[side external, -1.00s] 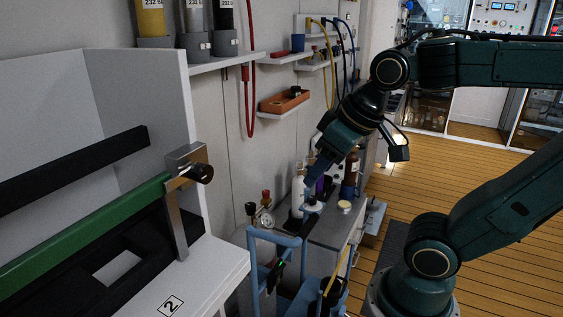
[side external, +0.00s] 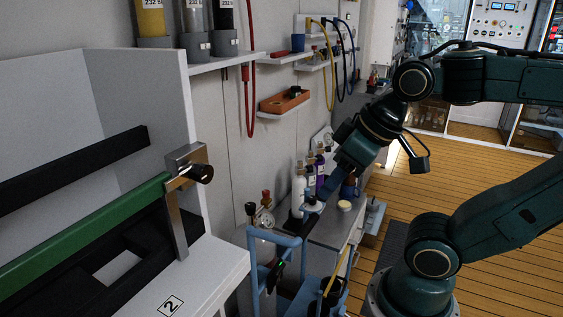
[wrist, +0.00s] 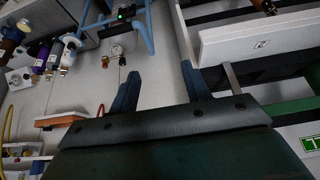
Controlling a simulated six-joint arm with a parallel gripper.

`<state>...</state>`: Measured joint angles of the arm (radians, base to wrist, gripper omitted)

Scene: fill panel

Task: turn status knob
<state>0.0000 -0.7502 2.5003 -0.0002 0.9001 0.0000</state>
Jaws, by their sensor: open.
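My gripper (side external: 326,188) is open and empty in the side view, pointing down and left in front of the bottles. Its two blue fingers stand apart in the wrist view (wrist: 160,86), with bare wall between them. I cannot tell for sure which part is the status knob. A dark round knob (side external: 201,173) sits on a metal bracket at the left, well apart from my gripper. A small pale plate with a round dial (side external: 322,138) is on the wall behind the bottles; a similar plate shows at the left of the wrist view (wrist: 18,78).
Several bottles (side external: 298,192) stand on a grey cabinet beneath my gripper. A blue trolley (side external: 288,240) with a gauged cylinder stands in front. An orange tray (side external: 285,101) is on a wall shelf. Hoses hang at the back. The wooden floor (side external: 440,200) is open at right.

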